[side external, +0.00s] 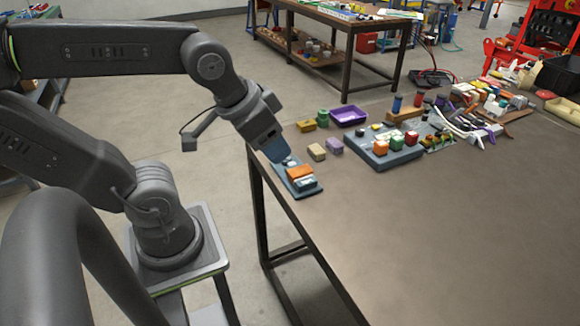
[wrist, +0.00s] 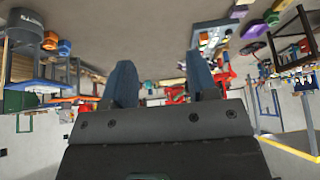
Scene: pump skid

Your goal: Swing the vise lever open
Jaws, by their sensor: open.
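A small fixture on a dark blue-grey plate (side external: 310,190) sits at the near left edge of the table. It carries an orange block (side external: 299,172) and a pale part; it may be the vise, but I cannot make out a lever. My gripper (side external: 284,160) points down at the back end of this plate, and its fingertips are close to it. Whether they touch cannot be told. In the wrist view the two blue fingers of my gripper (wrist: 164,78) stand apart with nothing seen between them. The fixture cannot be made out surely there.
Tan (side external: 316,152) and purple (side external: 334,146) blocks stand just behind the fixture. A purple tray (side external: 348,115) and a grey board (side external: 370,154) with coloured blocks lie farther right. Tools and parts crowd the far end. The near right tabletop (side external: 450,230) is bare.

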